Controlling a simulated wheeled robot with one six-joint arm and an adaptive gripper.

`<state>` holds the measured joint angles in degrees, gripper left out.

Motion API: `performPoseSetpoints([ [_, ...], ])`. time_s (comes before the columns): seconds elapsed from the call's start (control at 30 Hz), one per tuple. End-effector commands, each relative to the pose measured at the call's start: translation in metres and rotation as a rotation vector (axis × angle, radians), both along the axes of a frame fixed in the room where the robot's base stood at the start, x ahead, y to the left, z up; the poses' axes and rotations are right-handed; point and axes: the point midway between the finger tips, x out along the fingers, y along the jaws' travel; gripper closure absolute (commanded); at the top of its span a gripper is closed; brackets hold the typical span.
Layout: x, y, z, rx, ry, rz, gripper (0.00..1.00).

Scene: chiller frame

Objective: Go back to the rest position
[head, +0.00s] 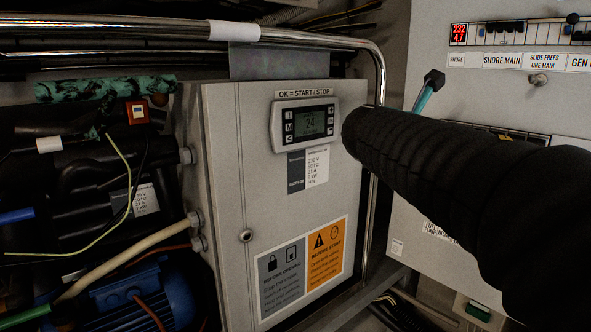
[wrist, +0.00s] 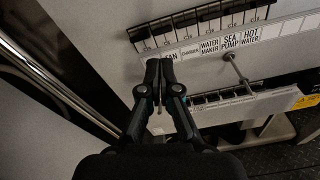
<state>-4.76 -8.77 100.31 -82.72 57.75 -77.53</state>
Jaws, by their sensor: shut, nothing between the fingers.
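My gripper (wrist: 159,74) shows in the wrist view with its two dark fingers together and nothing between them. Its tips appear in front of the lower edge of a label strip on a pale switch panel (wrist: 285,65). I cannot tell whether they touch it. The grey chiller control box (head: 215,200) stands left of the arm, with a lit display (head: 305,122) reading 24 and buttons on both sides.
A chrome rail (head: 379,75) curves around the control box; it also shows in the wrist view (wrist: 60,85). A metal toggle (wrist: 235,70) sticks out right of my fingers. A row of breakers (head: 520,32) tops the panel. Hoses and a blue motor (head: 140,300) fill the left.

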Motion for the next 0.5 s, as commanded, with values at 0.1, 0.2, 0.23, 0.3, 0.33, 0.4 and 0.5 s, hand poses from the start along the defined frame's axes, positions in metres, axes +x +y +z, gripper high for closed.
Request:
performPoseSetpoints([
  [0.1,-0.041,0.002,-0.051,0.316,-0.115,-0.045,1.0],
  [0.2,-0.075,0.011,-0.097,0.596,-0.221,-0.119,1.0],
  [0.23,-0.086,0.014,-0.111,0.679,-0.252,-0.148,1.0],
  [0.3,-0.11,0.025,-0.142,0.87,-0.326,-0.224,1.0],
  [0.33,-0.12,0.031,-0.155,0.95,-0.357,-0.261,1.0],
  [0.4,-0.145,0.045,-0.185,1.133,-0.43,-0.36,1.0],
  [0.5,-0.178,0.069,-0.225,1.384,-0.534,-0.528,1.0],
])
